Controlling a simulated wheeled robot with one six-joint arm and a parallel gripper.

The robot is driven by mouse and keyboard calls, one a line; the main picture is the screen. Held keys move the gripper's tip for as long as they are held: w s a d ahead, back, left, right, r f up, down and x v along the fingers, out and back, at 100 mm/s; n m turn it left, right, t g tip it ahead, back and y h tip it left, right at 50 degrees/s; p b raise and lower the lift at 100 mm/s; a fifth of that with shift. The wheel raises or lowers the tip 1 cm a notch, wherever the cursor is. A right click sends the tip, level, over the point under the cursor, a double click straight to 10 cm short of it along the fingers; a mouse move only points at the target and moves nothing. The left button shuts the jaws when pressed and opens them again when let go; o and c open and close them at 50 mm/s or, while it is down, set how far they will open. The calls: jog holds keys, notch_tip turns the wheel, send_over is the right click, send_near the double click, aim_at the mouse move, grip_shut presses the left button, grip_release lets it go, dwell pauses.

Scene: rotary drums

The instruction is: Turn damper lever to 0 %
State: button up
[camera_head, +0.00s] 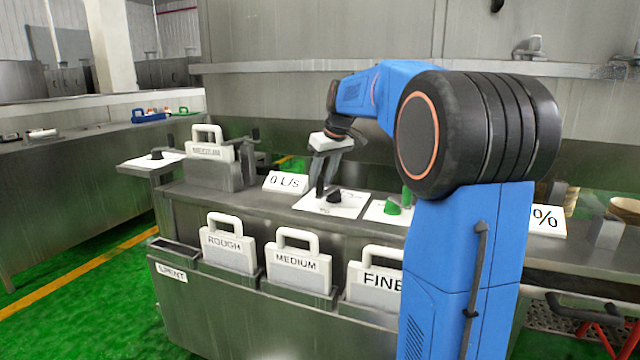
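My gripper (325,165) points down over a white plate (345,208) on the bench, just right of the "0 L/s" sign (286,182). A dark upright lever (320,187) stands on that plate at the gripper's fingertips, beside a black knob (335,197). I cannot tell whether the fingers touch the lever or whether they are open or shut. A second plate to the right carries a green knob (392,208) and a green upright piece (406,196), partly hidden by my arm. A "%" sign (546,219) shows right of my arm, its number hidden. No label here clearly names the damper lever.
White handled filters marked ROUGH (226,245), MEDIUM (297,267) and FINE (375,282) stand along the bench front, next to a SPENT slot (172,272). Another MEDIUM filter (208,150) sits in a grey holder at left. A shelf edge (300,66) runs behind. Green floor is free at left.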

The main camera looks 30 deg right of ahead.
jog(key=shift+x, duration=1.15)
jog(key=shift+c, duration=0.6)
grip_shut()
